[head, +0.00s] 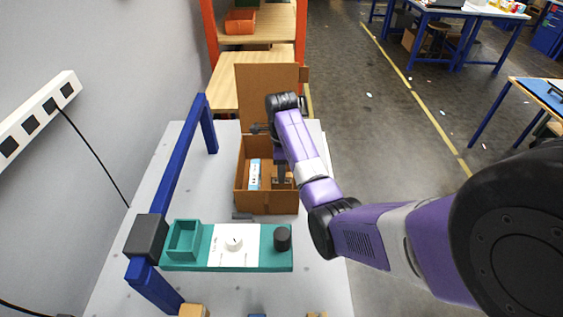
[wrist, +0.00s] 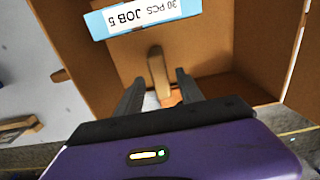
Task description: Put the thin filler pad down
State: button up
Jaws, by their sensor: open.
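A slim tan piece, which looks like the thin filler pad (wrist: 157,72), stands on edge inside the open cardboard box (head: 255,202). In the wrist view it lies between the two dark fingers of my gripper (wrist: 161,84), with a gap showing on each side. My gripper (head: 281,181) is open and reaches down into the right part of the box. A white and blue carton marked "30 PCS JOB 5" (wrist: 140,14) lies in the box to the left of my gripper in the head view (head: 254,174). The pad's lower end is hard to make out.
The box's back flap (head: 262,95) stands upright behind my arm. A teal plotter board (head: 277,262) with a tray, white sheet and dark cylinder (head: 282,239) lies in front of the box. A blue rail (head: 178,165) runs along the left of the grey table.

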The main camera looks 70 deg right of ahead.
jog(key=shift+r, duration=2.4)
